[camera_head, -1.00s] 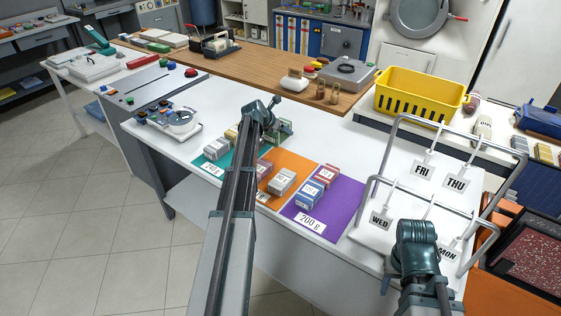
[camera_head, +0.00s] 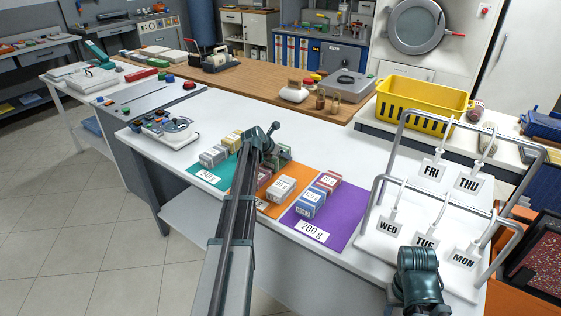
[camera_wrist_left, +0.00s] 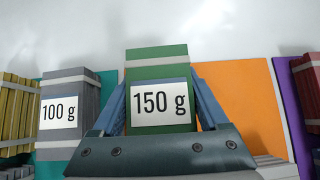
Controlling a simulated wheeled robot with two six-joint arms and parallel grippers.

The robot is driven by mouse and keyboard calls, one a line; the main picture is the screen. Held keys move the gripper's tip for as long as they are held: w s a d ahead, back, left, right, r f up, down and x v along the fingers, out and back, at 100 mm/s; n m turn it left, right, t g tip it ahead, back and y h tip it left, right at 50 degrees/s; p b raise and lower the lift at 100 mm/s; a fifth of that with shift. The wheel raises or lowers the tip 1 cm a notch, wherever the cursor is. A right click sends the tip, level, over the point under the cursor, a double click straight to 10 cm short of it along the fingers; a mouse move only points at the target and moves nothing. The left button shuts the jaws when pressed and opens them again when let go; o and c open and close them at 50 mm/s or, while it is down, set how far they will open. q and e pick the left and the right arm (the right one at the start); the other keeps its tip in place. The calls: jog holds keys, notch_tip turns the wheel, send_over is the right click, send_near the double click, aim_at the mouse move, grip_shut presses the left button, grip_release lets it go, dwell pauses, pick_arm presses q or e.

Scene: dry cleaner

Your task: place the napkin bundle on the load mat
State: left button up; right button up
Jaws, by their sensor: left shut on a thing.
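My left gripper (camera_wrist_left: 162,105) is shut on a green bundle (camera_wrist_left: 156,68) with a pale band and a "150 g" label. In the head view my left gripper (camera_head: 268,146) and the partly hidden green bundle (camera_head: 285,153) are at the back of the orange mat (camera_head: 272,208). I cannot tell whether the bundle touches the mat. A teal mat (camera_head: 205,178) lies to the left and a purple mat (camera_head: 335,232), labelled "200 g", to the right. No mat is visibly marked as the load mat. My right gripper (camera_head: 418,275) is low at the right; its jaws are unclear.
Grey and yellow bundles (camera_head: 213,156) stand on the teal mat, a pale bundle (camera_head: 281,188) on the orange, red and blue ones (camera_head: 313,203) on the purple. A metal rack (camera_head: 378,200) with day tags stands right. A yellow crate (camera_head: 422,98) is behind.

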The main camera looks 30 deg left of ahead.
pick_arm(q)
jog(key=shift+f, duration=0.1)
pick_arm(e)
jog(key=shift+f, duration=0.15)
pick_arm(q)
jog(key=shift+f, duration=0.1)
jog(key=shift+f, duration=0.15)
jog(key=o, duration=1.5)
jog(key=shift+o, duration=0.2)
pick_arm(e)
jog(key=shift+f, duration=0.15)
pick_arm(q)
jog(key=shift+r, duration=0.25)
jog(key=shift+s+r+p, duration=0.15)
jog(key=shift+r+p, duration=0.1)
jog(key=shift+p, duration=0.2)
jog(key=p+v, duration=0.8)
jog(key=v, duration=0.3)
jog(key=shift+s, duration=0.2)
pick_arm(e)
notch_tip(320, 180, up, 9)
